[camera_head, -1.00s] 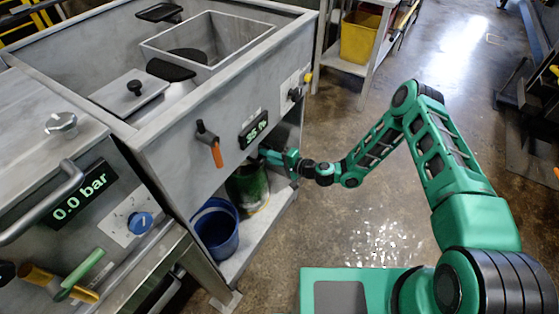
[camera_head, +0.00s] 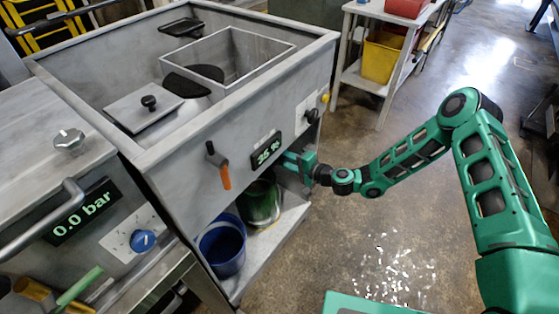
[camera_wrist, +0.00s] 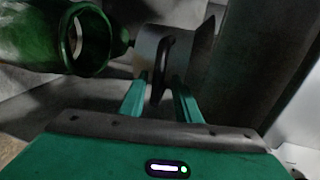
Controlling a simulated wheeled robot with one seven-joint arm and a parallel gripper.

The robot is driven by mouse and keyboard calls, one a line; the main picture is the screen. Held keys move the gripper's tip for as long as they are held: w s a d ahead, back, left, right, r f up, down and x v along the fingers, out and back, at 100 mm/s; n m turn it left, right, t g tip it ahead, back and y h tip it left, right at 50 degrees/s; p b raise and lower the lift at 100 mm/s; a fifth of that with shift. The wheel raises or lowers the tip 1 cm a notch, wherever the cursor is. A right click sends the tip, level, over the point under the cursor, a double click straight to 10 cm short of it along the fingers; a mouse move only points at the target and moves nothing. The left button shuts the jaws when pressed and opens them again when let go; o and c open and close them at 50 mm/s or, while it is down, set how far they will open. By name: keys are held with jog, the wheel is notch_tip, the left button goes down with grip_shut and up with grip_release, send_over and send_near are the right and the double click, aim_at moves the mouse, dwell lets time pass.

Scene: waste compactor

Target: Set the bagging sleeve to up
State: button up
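In the wrist view, a pale curved sleeve-like piece (camera_wrist: 200,48) carries a dark looped handle (camera_wrist: 161,72); I take it to be the bagging sleeve. My gripper (camera_wrist: 160,92) has its two green fingers apart, one on each side of the handle. In the head view, my gripper (camera_head: 288,160) is at the machine front, below and right of the percent display (camera_head: 267,150). The sleeve cannot be made out there.
A green container (camera_head: 261,203) and a blue bucket (camera_head: 221,246) stand on the low shelf under the machine. The green container is close at left in the wrist view (camera_wrist: 92,40). An orange-handled lever (camera_head: 224,176) sticks out left of the display.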

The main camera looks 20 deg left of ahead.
jog(key=shift+s+a+f, duration=0.1)
jog(key=shift+s, duration=0.2)
jog(key=shift+s, duration=0.1)
jog(key=v, duration=1)
jog(key=shift+d, duration=0.45)
jog(key=shift+c, duration=0.7)
